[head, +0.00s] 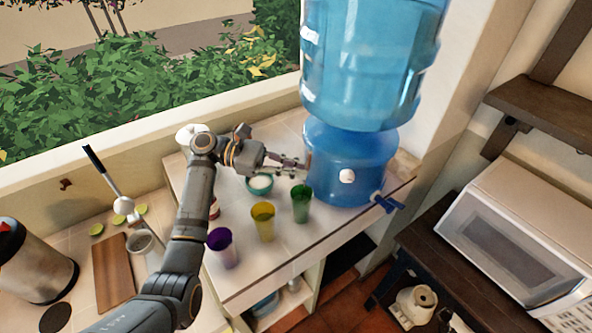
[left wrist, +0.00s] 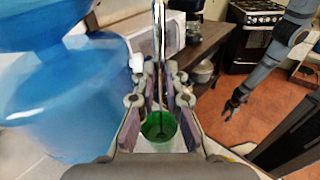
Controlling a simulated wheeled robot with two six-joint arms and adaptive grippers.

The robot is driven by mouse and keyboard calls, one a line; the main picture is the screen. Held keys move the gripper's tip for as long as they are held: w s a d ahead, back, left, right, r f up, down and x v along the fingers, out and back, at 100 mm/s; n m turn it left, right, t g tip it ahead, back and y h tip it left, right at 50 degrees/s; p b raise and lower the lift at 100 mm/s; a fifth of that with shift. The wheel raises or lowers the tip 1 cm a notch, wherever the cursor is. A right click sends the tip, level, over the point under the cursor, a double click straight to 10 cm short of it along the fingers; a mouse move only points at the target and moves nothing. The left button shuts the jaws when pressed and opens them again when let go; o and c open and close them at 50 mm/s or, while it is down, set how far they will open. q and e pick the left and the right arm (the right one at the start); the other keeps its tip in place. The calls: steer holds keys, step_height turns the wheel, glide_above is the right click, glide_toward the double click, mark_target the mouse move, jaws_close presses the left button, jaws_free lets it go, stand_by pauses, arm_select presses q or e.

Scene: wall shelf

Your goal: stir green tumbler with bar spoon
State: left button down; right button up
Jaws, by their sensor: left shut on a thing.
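The green tumbler (head: 301,204) stands upright on the white counter, close in front of the blue water dispenser. My left gripper (head: 305,165) is above and slightly behind it in the head view. In the left wrist view the gripper (left wrist: 159,100) is shut on the thin metal bar spoon (left wrist: 159,50), which runs upright between the fingers. The spoon's lower end shows within the mouth of the green tumbler (left wrist: 160,128); how deep it reaches is unclear. The spoon is hard to make out in the head view. My right gripper (left wrist: 236,104) hangs far off, small and dark.
A yellow tumbler (head: 263,222) and a purple tumbler (head: 221,246) stand left of the green one. A teal bowl (head: 260,185) with white contents is behind. The blue dispenser (head: 349,165) blocks the right side. A microwave (head: 515,245) is farther right.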

arm_select(q)
step_height(320, 180, up, 8)
steer(key=p, duration=0.3)
steer(key=shift+s+d, duration=0.3)
steer(key=shift+s, duration=0.1)
stand_by(0.9)
steer(key=shift+r, duration=2.4)
